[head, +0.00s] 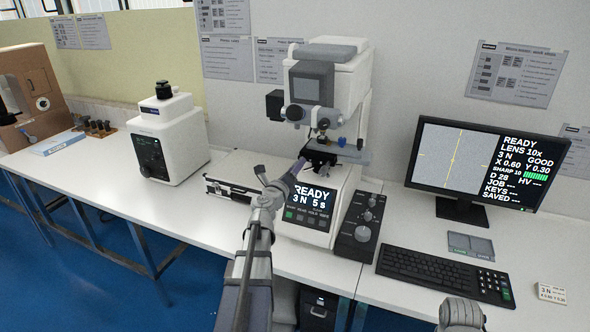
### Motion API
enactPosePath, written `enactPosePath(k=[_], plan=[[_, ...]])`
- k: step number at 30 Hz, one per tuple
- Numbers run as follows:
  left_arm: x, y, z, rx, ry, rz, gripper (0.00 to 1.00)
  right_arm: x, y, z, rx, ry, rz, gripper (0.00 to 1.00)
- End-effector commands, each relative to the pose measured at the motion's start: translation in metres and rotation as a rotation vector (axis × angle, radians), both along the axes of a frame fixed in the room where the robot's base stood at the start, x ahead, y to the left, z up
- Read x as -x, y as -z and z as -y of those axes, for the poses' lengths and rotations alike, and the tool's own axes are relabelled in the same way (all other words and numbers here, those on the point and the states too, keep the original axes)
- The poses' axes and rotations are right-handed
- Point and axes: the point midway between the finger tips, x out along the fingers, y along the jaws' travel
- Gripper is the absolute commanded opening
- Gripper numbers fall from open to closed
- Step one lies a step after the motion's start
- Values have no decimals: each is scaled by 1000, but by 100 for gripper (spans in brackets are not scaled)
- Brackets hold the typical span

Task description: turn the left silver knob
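The white hardness tester (331,85) stands at the middle of the bench. A silver round knob (294,112) shows on the left of its head, and small knobs show at its stage (322,157). A black control box (357,232) with several silver knobs lies to its right. I cannot tell for certain which one is the left silver knob. My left gripper (298,168) reaches up in front of the tester, its tip just below and left of the stage. Its fingers are too small and foreshortened to read. Of my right arm, only a grey part shows at the bottom right.
The tester's base panel (310,203) reads READY, 3 N, 5 s. A monitor (468,165), keyboard (443,273) and grey pad (471,245) are on the right. A second white tester (168,140) stands left. The bench (130,195) is clear in front of it.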

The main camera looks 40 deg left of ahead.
Motion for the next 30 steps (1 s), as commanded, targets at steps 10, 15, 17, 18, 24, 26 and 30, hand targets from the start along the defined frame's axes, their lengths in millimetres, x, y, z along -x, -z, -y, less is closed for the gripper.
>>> enactPosePath(k=[10,15,17,18,24,26,30], plan=[[2,0,0,1,-1,0,61,0,0,0,0,0,0,50],[18,0,4,1,-2,1,61,0,0,0,0,0,0,50],[26,0,6,1,-2,1,61,0,0,0,0,0,0,50],[32,0,7,1,-3,0,61,0,0,0,0,0,0,50],[65,0,15,1,-3,0,61,0,0,0,0,0,0,50],[71,0,16,1,-2,1,61,0,0,0,0,0,0,50],[77,0,17,0,-1,1,61,0,0,0,0,0,0,50]])
